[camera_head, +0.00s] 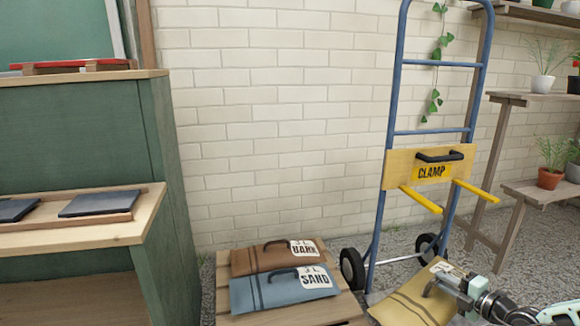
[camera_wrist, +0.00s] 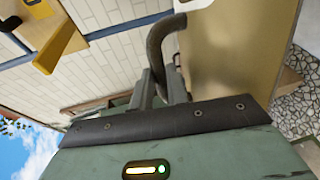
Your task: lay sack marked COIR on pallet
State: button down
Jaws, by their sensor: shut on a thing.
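A tan sack (camera_head: 408,302) is at the bottom right of the head view, in front of the hand truck and tilted. Its white label is partly covered, and I cannot read it. My gripper (camera_head: 438,284) is shut on the sack's dark handle (camera_wrist: 160,40), which stands between the fingers in the wrist view (camera_wrist: 163,88). The tan sack face (camera_wrist: 225,55) fills the upper right there. The wooden pallet (camera_head: 346,303) is at the bottom middle of the head view. A brown BARK sack (camera_head: 262,258) and a blue SAND sack (camera_head: 262,292) lie on it.
A blue hand truck (camera_head: 428,131) with a yellow CLAMP board (camera_head: 400,168) and two yellow arms stands behind the tan sack. A green bench (camera_head: 110,125) is left of the pallet. Plant shelves (camera_head: 512,98) stand at right. Slats show bare along the pallet's right side.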

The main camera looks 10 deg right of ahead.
jog(key=s+a+r+n+g+y+p, duration=0.3)
jog(key=a+r+y, duration=0.1)
jog(key=a+r, duration=0.5)
jog(key=s+a+r+n+g+y+p, duration=0.35)
jog(key=a+r, duration=0.45)
jog(key=a, duration=0.3)
jog(key=s+r+m+t+h+p, duration=0.1)
jog(key=r+m+t+h+p, duration=0.2)
jog(key=r+p, duration=1)
jog(key=s+r+m+t+h+p, duration=0.2)
jog(key=r+m+t+h+p, duration=0.2)
jog(key=p, duration=2)
notch_tip(320, 180, up, 9)
jog(key=m+h, duration=0.3)
jog(key=h, duration=0.3)
jog(key=shift+s+r, duration=0.15)
jog(key=shift+s, duration=0.15)
jog(key=shift+m, duration=0.25)
